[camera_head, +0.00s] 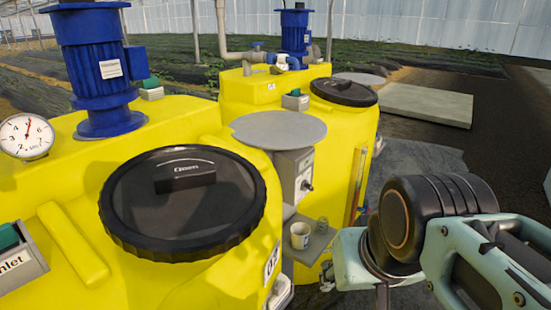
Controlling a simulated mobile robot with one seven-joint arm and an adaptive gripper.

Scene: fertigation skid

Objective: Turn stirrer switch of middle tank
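A grey switch box (292,168) with a small dark knob (306,186) on its face stands in the gap between two yellow tanks, below a round grey plate. The knob's exact setting is too small to read. The near yellow tank (75,245) has a black lid and a label that seems to read 03. A second yellow tank (345,130) stands behind it. I cannot tell from this view which one is the middle tank. My arm comes in at the right, with its links to the right of the switch box. My gripper's fingers are not visible.
A small grey shelf (318,243) with a white cup (300,235) sits below the switch box. The black lid (183,200), blue motor (95,65) and gauge (27,135) are on the near tank. A concrete slab (425,104) lies at the back right.

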